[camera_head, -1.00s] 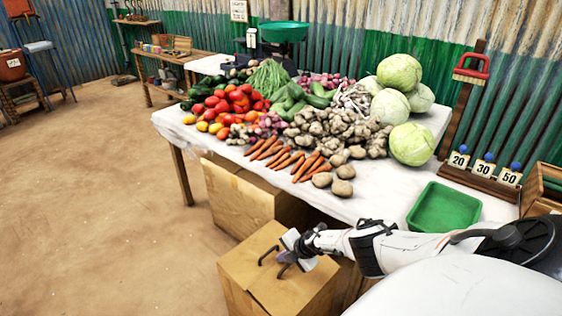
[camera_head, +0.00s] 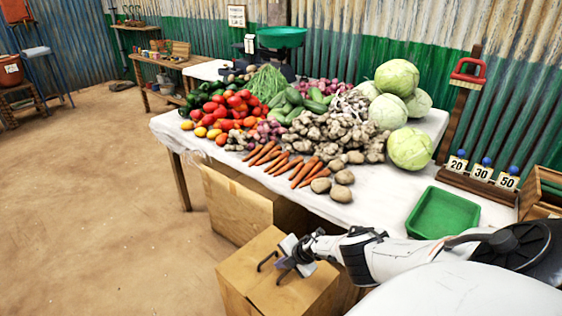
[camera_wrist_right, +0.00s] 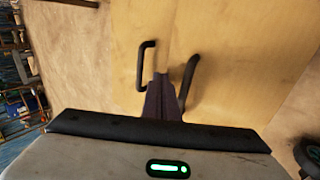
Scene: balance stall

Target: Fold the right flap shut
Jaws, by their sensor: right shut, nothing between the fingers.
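A light brown box (camera_head: 300,292) stands on the floor below the front of the table. Its top carries two black handles. In the right wrist view the left handle (camera_wrist_right: 144,66) and the right handle (camera_wrist_right: 189,80) stand on either side of a thin seam, and both top panels (camera_wrist_right: 235,35) look about flat. I cannot tell whether the right one is fully down. My right gripper (camera_head: 280,270) is over the box top beside the handles. In the wrist view its dark fingers (camera_wrist_right: 162,82) are together and empty, between the handles. My left gripper is out of view.
The white-covered table (camera_head: 385,190) with vegetables and a green tray (camera_head: 443,212) stands just behind the box. Another brown box (camera_head: 235,200) is under the table. Open dirt floor (camera_head: 90,220) lies to the left.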

